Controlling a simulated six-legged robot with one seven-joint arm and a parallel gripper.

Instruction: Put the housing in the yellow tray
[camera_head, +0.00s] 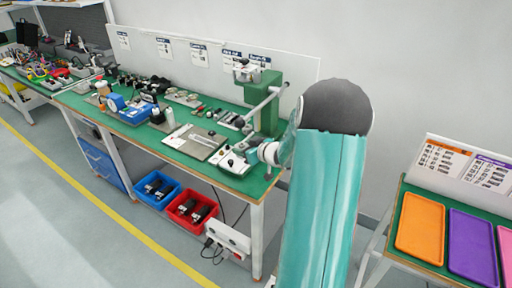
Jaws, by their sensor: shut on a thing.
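My gripper (252,154) is at the right end of the long green bench, low over or beside a white plate with dark parts (234,164). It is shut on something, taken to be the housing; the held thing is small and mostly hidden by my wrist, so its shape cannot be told. No clearly yellow tray shows. On the separate bench at the right lie an orange tray (420,224), a purple tray (472,246) and a pink tray (508,250) cut by the frame edge. The trays look empty and are far from my gripper.
A green press (266,100) stands behind my gripper. A grey plate (195,142) and many tools crowd the long bench (160,146). Blue (158,190) and red (190,208) bins sit below. My arm hides the gap between benches. The floor in front is clear.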

